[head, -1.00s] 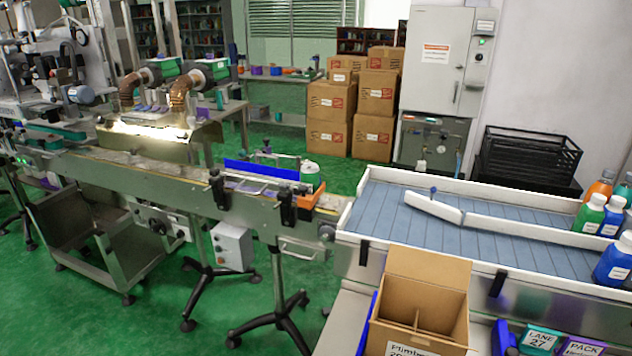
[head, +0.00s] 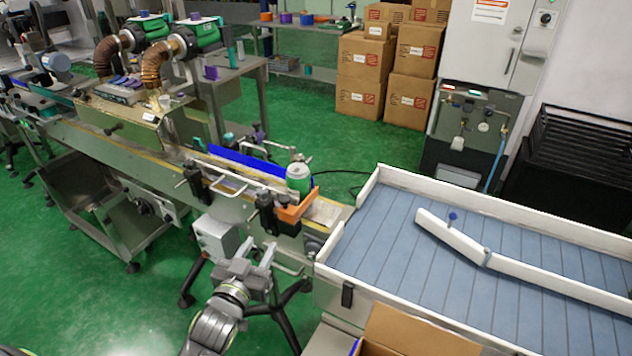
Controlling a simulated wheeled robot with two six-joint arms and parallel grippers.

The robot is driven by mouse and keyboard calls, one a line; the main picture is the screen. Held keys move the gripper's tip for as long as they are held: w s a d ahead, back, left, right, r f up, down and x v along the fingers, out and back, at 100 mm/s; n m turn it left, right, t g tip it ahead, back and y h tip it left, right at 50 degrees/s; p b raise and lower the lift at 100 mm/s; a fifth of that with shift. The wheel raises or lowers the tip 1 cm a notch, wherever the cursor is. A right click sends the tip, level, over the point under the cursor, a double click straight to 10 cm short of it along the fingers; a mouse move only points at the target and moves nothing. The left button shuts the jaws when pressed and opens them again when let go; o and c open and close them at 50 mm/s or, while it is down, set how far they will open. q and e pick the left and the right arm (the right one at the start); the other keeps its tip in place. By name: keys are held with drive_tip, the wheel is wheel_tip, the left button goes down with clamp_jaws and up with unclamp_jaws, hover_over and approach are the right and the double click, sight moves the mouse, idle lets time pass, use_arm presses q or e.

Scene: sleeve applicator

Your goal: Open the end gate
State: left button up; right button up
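The end gate appears to be the orange piece (head: 297,207) across the end of the narrow conveyor (head: 325,212), by the wide blue-slatted table. A green and silver can (head: 299,180) stands upright on the conveyor just behind the orange piece. My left gripper (head: 257,250) is in front of the conveyor, lower than the orange piece and to its left in the picture. Its two fingers point up and stand apart, with nothing seen between them. My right gripper is not in view.
A grey control box (head: 216,238) and a bent metal handle (head: 287,262) are close to my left gripper. Black clamps (head: 265,212) hold the conveyor's front rail. The blue-slatted table (head: 400,235) has white walls and an angled white guide (head: 455,237). An open carton (head: 410,335) stands in front.

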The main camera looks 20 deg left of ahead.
sight(287, 194)
use_arm(q)
drive_tip(key=w, duration=0.5)
drive_tip(key=w+r, duration=0.1)
drive_tip(key=w, duration=0.5)
drive_tip(key=w+a+p, duration=0.1)
drive_tip(key=w, duration=0.5)
drive_tip(key=shift+w+r, duration=0.25)
drive_tip(key=shift+r, duration=0.15)
drive_tip(key=shift+c, duration=0.5)
clamp_jaws()
